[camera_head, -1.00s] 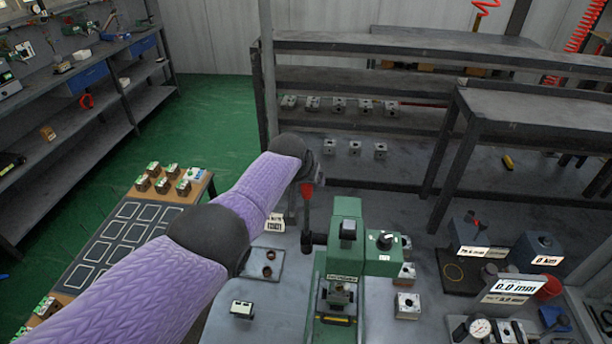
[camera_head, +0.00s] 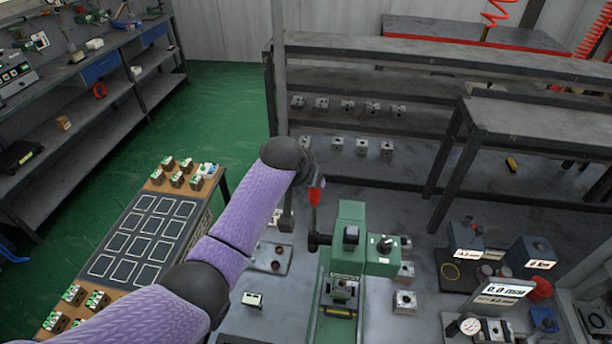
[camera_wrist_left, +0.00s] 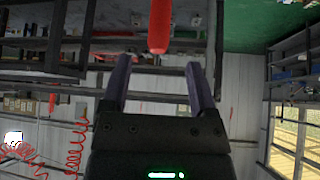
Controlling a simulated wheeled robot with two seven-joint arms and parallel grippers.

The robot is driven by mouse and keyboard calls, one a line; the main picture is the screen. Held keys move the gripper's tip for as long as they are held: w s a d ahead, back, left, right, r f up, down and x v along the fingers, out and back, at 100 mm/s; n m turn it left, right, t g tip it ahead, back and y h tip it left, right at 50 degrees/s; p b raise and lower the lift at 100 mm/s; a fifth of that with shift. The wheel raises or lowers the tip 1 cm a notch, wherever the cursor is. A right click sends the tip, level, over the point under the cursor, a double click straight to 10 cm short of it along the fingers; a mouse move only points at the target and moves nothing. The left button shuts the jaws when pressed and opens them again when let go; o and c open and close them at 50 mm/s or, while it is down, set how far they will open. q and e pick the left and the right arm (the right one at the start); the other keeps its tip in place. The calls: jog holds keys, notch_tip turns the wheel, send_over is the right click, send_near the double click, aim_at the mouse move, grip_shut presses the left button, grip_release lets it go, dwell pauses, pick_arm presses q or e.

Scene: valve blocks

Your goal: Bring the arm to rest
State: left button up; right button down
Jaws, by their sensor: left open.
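My left arm (camera_head: 240,215), in a purple sleeve with dark joints, reaches in from the lower left over the bench in the head view. Its wrist end is beside the red handle (camera_head: 316,194) of the green press (camera_head: 348,235). In the wrist view my left gripper (camera_wrist_left: 157,62) is open, with its two dark fingers apart and nothing held. The red handle (camera_wrist_left: 159,25) shows just beyond the fingertips and looks clear of them. In the head view the fingers are mostly hidden behind the wrist. My right gripper is in neither view.
A board with outlined slots (camera_head: 145,235) and several small blocks lies left of the bench. Metal blocks (camera_head: 404,301) stand right of the press. Gauges and a 0.0 mm display (camera_head: 503,290) are at lower right. Shelves (camera_head: 400,85) stand behind.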

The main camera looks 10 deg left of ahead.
pick_arm(q)
jog(key=s+f+g, duration=0.2)
jog(key=s+f, duration=0.5)
jog(key=s, duration=0.7)
jog(key=s+a+r+g, duration=0.1)
jog(key=s+a, duration=0.1)
jog(key=s, duration=0.7)
jog(key=s+a, duration=0.2)
jog(key=s, duration=0.8)
notch_tip(320, 180, down, 41)
jog(key=s+g+y+b, duration=0.1)
jog(key=s+g+b, duration=0.1)
jog(key=b, duration=1.9)
jog(key=s+a+f+b, duration=0.1)
jog(key=s+f+b, duration=0.3)
jog(key=f, duration=0.4)
jog(key=s+f+g+b, duration=0.1)
jog(key=s+f+b, duration=0.4)
jog(key=f, duration=0.3)
jog(key=s+a+f+m+b, duration=0.1)
jog(key=s+f+b, duration=0.3)
jog(key=f, duration=0.3)
jog(key=shift+s+a+f+b, duration=0.15)
jog(key=shift+a+f+b, duration=0.25)
jog(key=shift+b, duration=0.45)
